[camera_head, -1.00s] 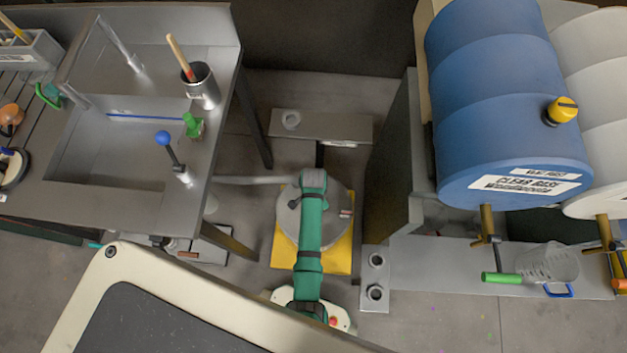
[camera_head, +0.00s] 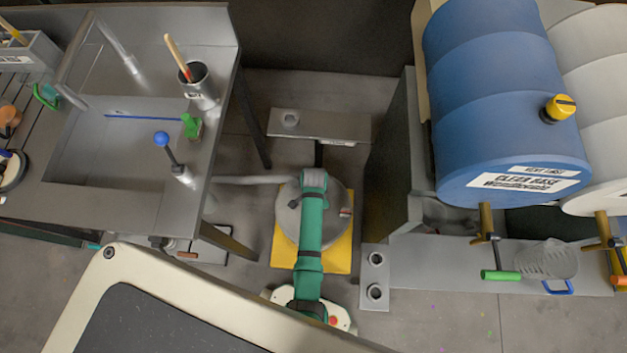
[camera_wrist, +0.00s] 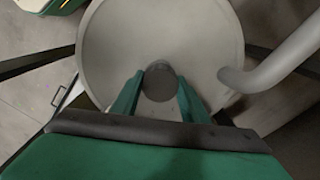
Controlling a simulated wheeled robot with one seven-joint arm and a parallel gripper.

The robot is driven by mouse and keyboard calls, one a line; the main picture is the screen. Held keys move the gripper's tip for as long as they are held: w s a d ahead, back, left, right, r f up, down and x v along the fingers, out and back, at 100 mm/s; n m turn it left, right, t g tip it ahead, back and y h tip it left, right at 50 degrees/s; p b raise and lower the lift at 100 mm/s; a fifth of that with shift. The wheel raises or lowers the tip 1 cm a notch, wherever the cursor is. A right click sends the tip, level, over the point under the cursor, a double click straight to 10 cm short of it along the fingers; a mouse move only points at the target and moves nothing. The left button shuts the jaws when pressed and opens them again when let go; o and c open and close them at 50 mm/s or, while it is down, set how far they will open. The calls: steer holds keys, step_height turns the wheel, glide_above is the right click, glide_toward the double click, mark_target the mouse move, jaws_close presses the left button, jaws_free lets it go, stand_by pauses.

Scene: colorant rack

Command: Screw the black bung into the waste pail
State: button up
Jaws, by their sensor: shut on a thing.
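The waste pail (camera_head: 337,222) is a round grey drum on a yellow base, below my green arm in the head view. Its pale grey lid (camera_wrist: 110,50) fills the middle of the wrist view. The bung (camera_wrist: 160,84) is a dark round piece between my fingertips, over the lid. My gripper (camera_wrist: 160,77) is shut on it, with a green finger on each side. I cannot tell how deep the bung sits in the lid. In the head view my arm hides the bung and fingers.
A grey pipe (camera_head: 250,180) runs from the sink bench (camera_head: 110,200) to the pail; it also shows at the right of the wrist view (camera_wrist: 275,62). A blue drum (camera_head: 495,100) lies on its side at right. A low grey shelf (camera_head: 430,265) stands nearby.

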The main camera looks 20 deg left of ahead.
steer(key=m, duration=0.4)
steer(key=shift+s, duration=0.1)
steer(key=m, duration=0.5)
steer(key=shift+m, duration=0.4)
steer(key=o, duration=0.6)
steer(key=shift+m, duration=0.5)
steer(key=o, duration=0.5)
steer(key=shift+o, duration=0.2)
steer(key=shift+r, duration=0.35)
step_height(320, 180, up, 10)
